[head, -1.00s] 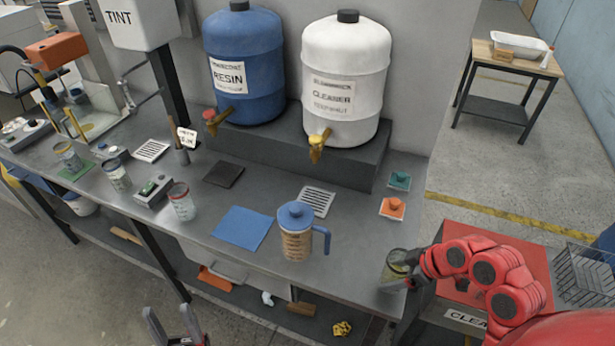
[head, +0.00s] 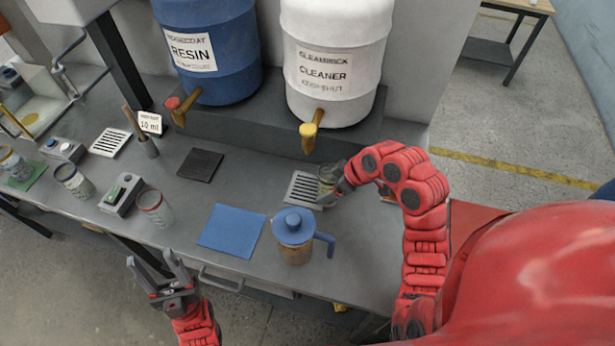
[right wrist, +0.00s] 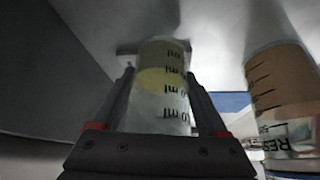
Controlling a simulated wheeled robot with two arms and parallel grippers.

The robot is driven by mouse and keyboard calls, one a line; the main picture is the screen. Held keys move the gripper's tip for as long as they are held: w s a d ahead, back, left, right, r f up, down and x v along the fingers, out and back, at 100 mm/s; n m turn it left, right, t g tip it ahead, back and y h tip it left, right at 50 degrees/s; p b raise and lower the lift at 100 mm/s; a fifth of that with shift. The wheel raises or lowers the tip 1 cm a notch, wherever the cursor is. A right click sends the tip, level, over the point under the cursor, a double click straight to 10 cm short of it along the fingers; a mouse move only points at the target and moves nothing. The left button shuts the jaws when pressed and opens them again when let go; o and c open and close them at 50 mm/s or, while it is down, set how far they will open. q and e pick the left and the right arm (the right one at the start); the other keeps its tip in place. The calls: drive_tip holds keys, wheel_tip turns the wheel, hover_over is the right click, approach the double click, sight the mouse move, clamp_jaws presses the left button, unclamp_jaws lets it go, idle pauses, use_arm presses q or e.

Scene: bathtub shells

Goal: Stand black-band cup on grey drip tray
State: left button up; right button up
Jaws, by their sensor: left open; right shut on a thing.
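My right gripper (head: 338,188) is shut on a clear measuring cup (head: 327,174) with black ml marks. In the right wrist view this cup (right wrist: 160,100) stands between the two fingers and has yellowish contents or tint; its band colour is unclear. In the head view the cup is at the right end of a slotted grey drip tray (head: 301,189), below the cleaner tap. I cannot tell whether it touches the tray. My left gripper (head: 153,258) is open and empty in front of the bench. Other cups stand at left: a red-rimmed one (head: 155,206) and a dark-rimmed one (head: 73,181).
A blue-lidded jug (head: 294,236) stands close in front of the tray, beside a blue cloth (head: 231,229). The white cleaner drum (head: 334,65) and its yellow tap (head: 312,130) are just behind. A dark mat (head: 200,165) and another slotted tray (head: 110,142) lie left.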

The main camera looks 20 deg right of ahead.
drive_tip(key=shift+w+a+r+p, duration=0.1)
drive_tip(key=shift+w+a+p, duration=0.2)
drive_tip(key=shift+w+a, duration=0.65)
drive_tip(key=w+a+p, duration=0.2)
drive_tip(key=shift+w+a, duration=0.25)
drive_tip(key=shift+w, duration=0.15)
drive_tip(key=shift+f, duration=0.35)
drive_tip(key=shift+s+d, duration=0.1)
